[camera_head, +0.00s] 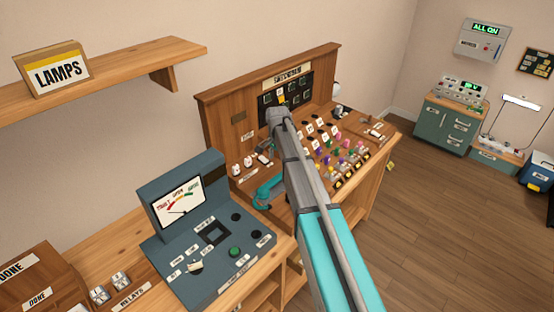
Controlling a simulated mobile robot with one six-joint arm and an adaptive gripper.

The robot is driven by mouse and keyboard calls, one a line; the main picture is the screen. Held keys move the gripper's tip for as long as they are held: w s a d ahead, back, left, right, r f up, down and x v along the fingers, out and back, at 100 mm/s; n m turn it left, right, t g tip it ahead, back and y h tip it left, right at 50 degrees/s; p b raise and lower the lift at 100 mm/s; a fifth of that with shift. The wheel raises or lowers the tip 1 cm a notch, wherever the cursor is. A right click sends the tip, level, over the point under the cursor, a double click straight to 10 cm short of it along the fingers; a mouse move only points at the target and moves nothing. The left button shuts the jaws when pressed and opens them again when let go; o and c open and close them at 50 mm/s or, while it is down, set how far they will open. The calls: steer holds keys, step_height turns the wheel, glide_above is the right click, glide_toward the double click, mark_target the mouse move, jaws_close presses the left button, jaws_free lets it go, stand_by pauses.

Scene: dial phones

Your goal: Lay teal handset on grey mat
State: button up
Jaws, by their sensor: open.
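The teal handset (268,188) lies at the front left of the wooden switchboard desk, curved, with its right end close to or behind my arm in the picture. My grey and teal arm reaches from the bottom right up to the switchboard's upright panel. I cannot make out a grey mat in this view; the arm covers part of the desk.
The switchboard (221,112) has several coloured plugs and keys right of my arm. A dark blue test box (169,249) with a dial stands at the front left. A shelf (187,51) juts from the wall above. Open floor (450,235) lies at the right.

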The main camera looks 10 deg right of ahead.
steer(key=shift+r+p, duration=0.45)
steer(key=shift+r, duration=0.25)
steer(key=shift+s, duration=0.1)
steer(key=s+n, duration=1)
steer(key=s, duration=1.8)
steer(key=shift+s+a+n, duration=0.15)
steer(key=shift+s+n, duration=0.25)
steer(key=shift+c, duration=1)
steer(key=shift+s, duration=0.1)
steer(key=shift+c, duration=0.3)
